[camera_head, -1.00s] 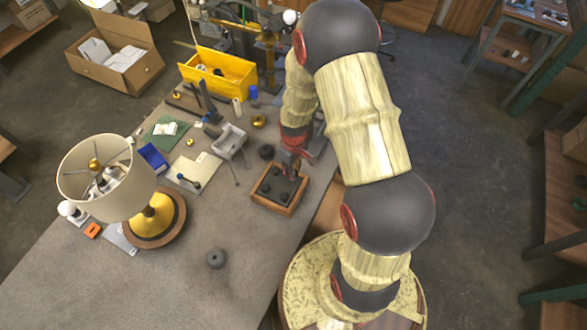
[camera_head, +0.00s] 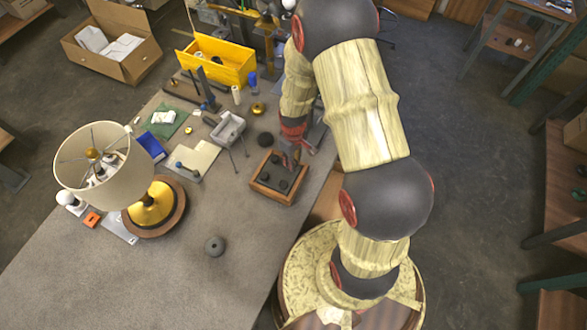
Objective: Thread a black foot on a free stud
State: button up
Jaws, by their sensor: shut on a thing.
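Several black feet (camera_head: 282,187) stand in a wooden-rimmed tray (camera_head: 273,199) near the table's right edge. My gripper (camera_head: 290,163) points down over the back right part of this tray. It is shut on a small dark thing that looks like a black foot; the fingers mostly hide it. I cannot tell whether that foot is clear of the tray. A grey metal holder (camera_head: 229,128) with thin rods stands left of the tray. No free stud can be made out clearly at this size.
A lamp with a cream shade (camera_head: 105,165) stands at the left. A grey round piece (camera_head: 215,246) lies on the bare front of the table. A dark round piece (camera_head: 265,139) lies behind the tray. A yellow bin (camera_head: 218,62) stands at the back.

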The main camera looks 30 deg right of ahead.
jog(key=shift+f+b, duration=0.9)
jog(key=shift+f, duration=0.3)
dwell(1.3)
jog(key=shift+o, duration=1.4)
grip_shut()
jog(key=shift+s+f, duration=0.15)
jog(key=m, duration=0.4)
jog(key=shift+f+m+b, duration=0.1)
jog(key=shift+m+b, duration=0.2)
jog(key=shift+m, duration=0.1)
jog(key=shift+s+m, duration=0.1)
jog(key=shift+m, duration=0.9)
